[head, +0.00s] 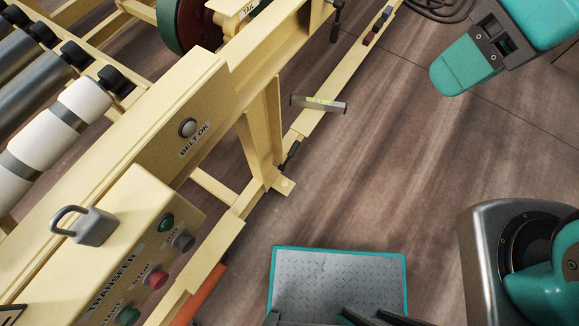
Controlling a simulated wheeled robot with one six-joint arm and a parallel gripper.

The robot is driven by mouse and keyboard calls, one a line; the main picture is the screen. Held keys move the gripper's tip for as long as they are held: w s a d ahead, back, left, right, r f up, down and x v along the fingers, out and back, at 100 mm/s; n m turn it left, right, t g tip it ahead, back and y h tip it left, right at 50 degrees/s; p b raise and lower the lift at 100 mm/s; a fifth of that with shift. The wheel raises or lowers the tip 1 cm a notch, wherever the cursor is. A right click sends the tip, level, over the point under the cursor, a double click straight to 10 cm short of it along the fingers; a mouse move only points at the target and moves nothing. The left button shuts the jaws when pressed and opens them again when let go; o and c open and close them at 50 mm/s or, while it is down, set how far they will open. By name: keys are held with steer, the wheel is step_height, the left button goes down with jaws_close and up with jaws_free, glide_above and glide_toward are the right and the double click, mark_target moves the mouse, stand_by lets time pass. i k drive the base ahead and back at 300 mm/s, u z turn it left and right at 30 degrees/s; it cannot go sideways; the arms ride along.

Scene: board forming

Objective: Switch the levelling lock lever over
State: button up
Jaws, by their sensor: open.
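No part is legibly marked as the levelling lock lever. A dark handle with a thick end (336,27) sticks out beside the cream frame at the top middle. A small black lever-like piece (290,156) sits on the low cream rail near the foot of the leg; I cannot tell which of the two is the lock lever. A level-like metal bar with a yellow window (318,104) lies across the low rail. Teal parts of my arm show at the upper right and lower right. I cannot make out my gripper's fingers in this view.
The cream machine frame (262,50) fills the left, with rollers (60,120), a padlock (92,227) and a TRANSFER button box (150,240). Dark cable (440,10) lies at the top. The brown floor (400,180) is clear.

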mark_target(289, 156)
steer(key=u, duration=0.9)
steer(key=i, duration=0.3)
steer(key=z, duration=0.4)
steer(key=k, duration=0.5)
steer(key=z, duration=2.15)
steer(key=i, duration=2)
steer(key=u, duration=2.3)
